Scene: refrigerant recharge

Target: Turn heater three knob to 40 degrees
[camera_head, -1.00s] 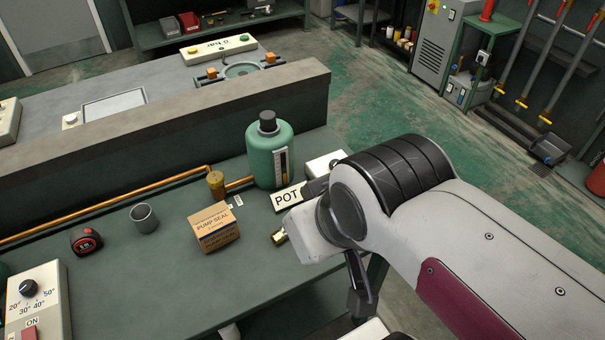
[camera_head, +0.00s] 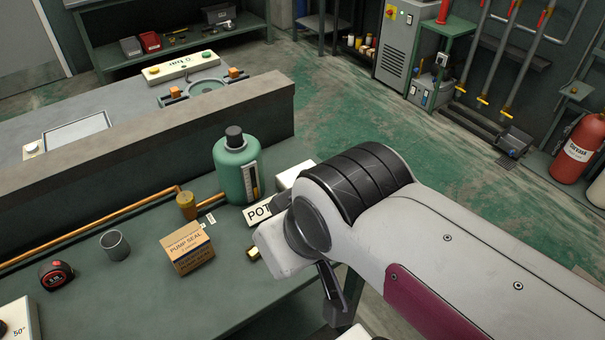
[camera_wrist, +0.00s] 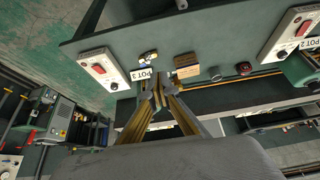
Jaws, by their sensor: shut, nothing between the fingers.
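A white heater box (camera_head: 14,318) is cut off at the lower left corner of the head view, with a "50°" mark and only the edge of its dark knob showing. The wrist view shows two white control boxes, each with a red switch and a dark knob: one at left (camera_wrist: 106,72) and one at upper right (camera_wrist: 286,32). My gripper (camera_wrist: 157,90) is shut and empty, apart from both boxes in the wrist view. In the head view my arm mostly hides it.
A copper pipe (camera_head: 95,225) runs along the back.

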